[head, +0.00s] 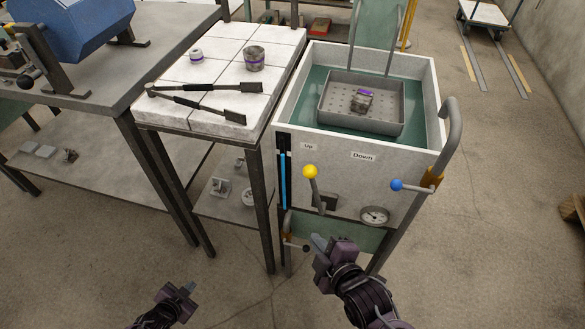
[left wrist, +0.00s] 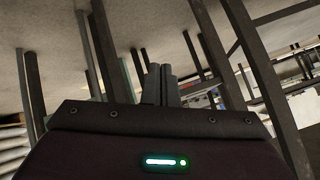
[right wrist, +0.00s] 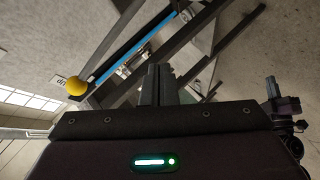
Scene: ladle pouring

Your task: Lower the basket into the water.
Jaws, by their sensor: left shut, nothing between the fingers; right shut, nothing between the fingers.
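The grey basket (head: 332,108) hangs in the white tank (head: 430,75), near the surface of the green water (head: 300,102); I cannot tell how deep it sits. A small grey part with a purple band (head: 362,100) lies in it. A lever with a yellow knob (head: 310,171) stands on the tank's front below the "Up" label; the knob also shows in the right wrist view (right wrist: 76,86). A blue-knobbed lever (head: 397,185) is at the right. My right gripper (head: 318,242) is shut and empty, below the yellow lever. My left gripper (head: 190,289) is shut and empty, lower left.
A tiled table (head: 170,103) left of the tank holds long tongs (head: 205,88) and two small round parts. A grey workbench (head: 90,82) with a blue machine (head: 75,25) stands further left. A gauge (head: 374,215) is on the tank front. Floor between my grippers is clear.

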